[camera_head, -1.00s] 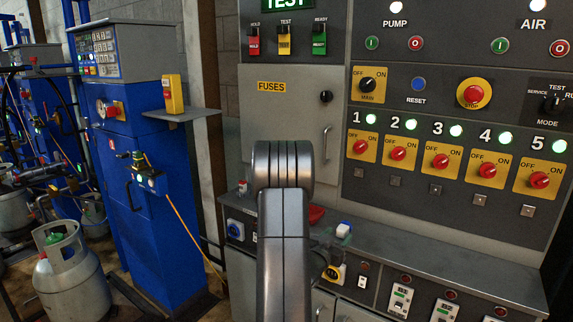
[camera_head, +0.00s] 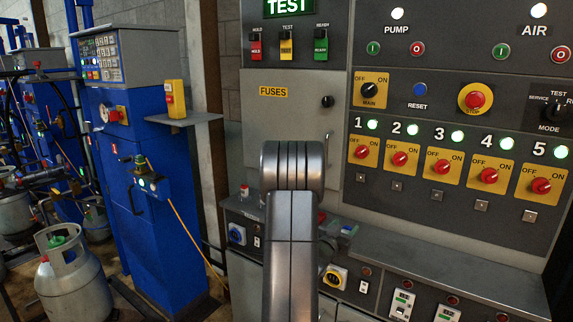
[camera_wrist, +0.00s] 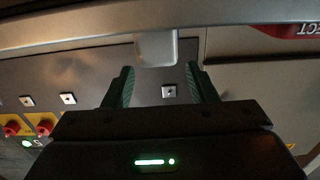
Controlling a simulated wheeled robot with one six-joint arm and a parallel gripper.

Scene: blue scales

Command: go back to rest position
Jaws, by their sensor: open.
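My gripper (camera_wrist: 160,85) shows in the wrist view with its two dark green fingers spread apart and nothing held between them. A pale grey tab (camera_wrist: 156,48) shows beyond the fingertips, and I cannot tell what it belongs to. In the head view my own arm rises in front of the grey control panel (camera_head: 265,150) and hides the gripper. The fuse door is shut on that panel, under the yellow FUSES label (camera_head: 273,91).
Red knobs numbered 1 to 5 (camera_head: 440,166) line the panel at right, with lit green lamps. A grey ledge (camera_head: 430,255) juts out below. Blue filling machines (camera_head: 150,190) and a grey gas cylinder (camera_head: 75,280) stand at left. A red label (camera_wrist: 297,30) shows in the wrist view.

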